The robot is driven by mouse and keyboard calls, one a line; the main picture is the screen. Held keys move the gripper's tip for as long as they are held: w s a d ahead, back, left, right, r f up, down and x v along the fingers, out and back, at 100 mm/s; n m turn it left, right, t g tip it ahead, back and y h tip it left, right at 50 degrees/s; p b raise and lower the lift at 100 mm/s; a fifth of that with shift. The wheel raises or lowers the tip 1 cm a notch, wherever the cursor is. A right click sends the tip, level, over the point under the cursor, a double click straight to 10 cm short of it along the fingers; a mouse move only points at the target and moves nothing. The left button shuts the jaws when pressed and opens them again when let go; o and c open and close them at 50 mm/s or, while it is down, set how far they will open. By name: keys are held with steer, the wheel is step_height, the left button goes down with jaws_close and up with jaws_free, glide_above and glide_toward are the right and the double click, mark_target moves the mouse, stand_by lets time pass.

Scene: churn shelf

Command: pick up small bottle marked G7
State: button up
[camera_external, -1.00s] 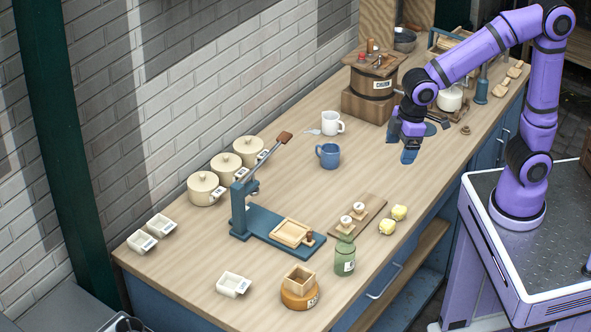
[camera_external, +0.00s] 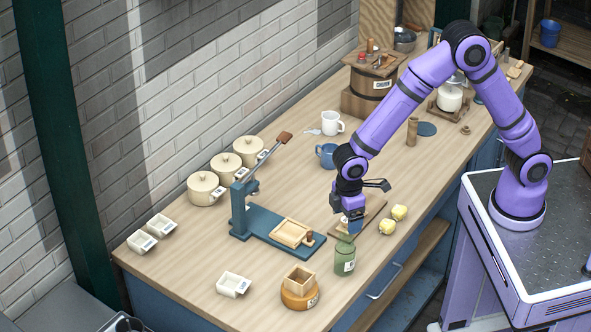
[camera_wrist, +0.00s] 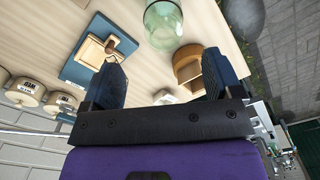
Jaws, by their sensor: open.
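A small green bottle (camera_external: 345,262) with a pale label stands upright near the front edge of the bench. I cannot read its label. It also shows in the wrist view (camera_wrist: 163,26) as pale green glass at the top middle, beyond my fingertips. My gripper (camera_external: 354,226) points down just above and behind the bottle, over the board with the small white-topped items, partly covering these. In the wrist view my gripper (camera_wrist: 163,72) has its two blue fingers spread wide with nothing between them. The fingers appear apart from the bottle.
A blue lever press (camera_external: 262,232) with a wooden tray stands left of the bottle. A round wooden container (camera_external: 300,290) stands in front of it. Yellow fruits (camera_external: 393,220) lie to the right. A blue mug (camera_external: 326,155) and several lidded pots (camera_external: 203,188) stand further back.

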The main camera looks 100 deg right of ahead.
mark_target(346, 240)
steer(key=shift+a+f, duration=0.2)
steer(key=shift+f, duration=4)
steer(key=c, duration=1.4)
